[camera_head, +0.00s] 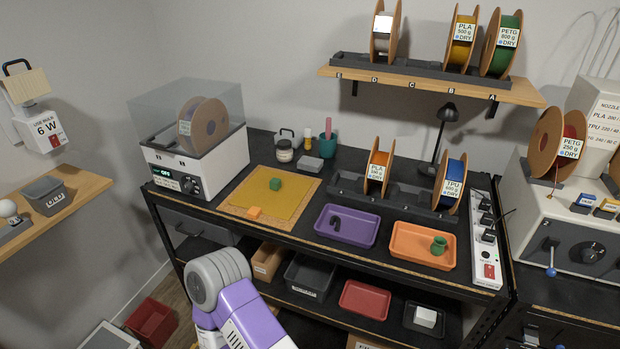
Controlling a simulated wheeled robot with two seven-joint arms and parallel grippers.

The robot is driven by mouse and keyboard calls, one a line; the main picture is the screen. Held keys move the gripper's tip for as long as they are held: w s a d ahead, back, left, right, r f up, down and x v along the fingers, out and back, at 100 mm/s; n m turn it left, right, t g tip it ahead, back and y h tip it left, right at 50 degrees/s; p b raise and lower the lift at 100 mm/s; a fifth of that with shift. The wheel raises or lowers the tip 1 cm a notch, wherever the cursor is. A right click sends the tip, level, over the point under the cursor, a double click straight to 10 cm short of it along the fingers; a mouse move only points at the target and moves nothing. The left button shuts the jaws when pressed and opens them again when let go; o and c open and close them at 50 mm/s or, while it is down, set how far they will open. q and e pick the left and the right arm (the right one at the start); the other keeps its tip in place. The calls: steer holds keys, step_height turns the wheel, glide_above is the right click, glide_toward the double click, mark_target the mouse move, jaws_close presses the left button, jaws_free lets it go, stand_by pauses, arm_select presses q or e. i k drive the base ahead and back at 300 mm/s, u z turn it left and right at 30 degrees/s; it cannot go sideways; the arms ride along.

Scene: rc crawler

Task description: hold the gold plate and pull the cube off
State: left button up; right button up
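The gold plate (256,194) lies flat on the black workbench, left of its middle, with a tan border around it. A small green cube (275,184) sits on the plate near its centre. A small orange piece (254,212) lies at the front edge of the plate area. A purple and grey link of my own arm rises from the bottom of the picture, in front of the bench. Neither of my grippers shows, and nothing is seen touching the plate or the cube.
A clear-lidded dryer box (196,165) stands left of the plate. A purple tray (346,227) and an orange tray (422,246) lie to the right. A spool rack (405,198) and small jars (284,152) stand behind. Lower shelves hold bins, including a red one (365,299).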

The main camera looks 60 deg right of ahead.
mark_target(275, 183)
steer(key=k, duration=0.5)
steer(key=z, duration=0.7)
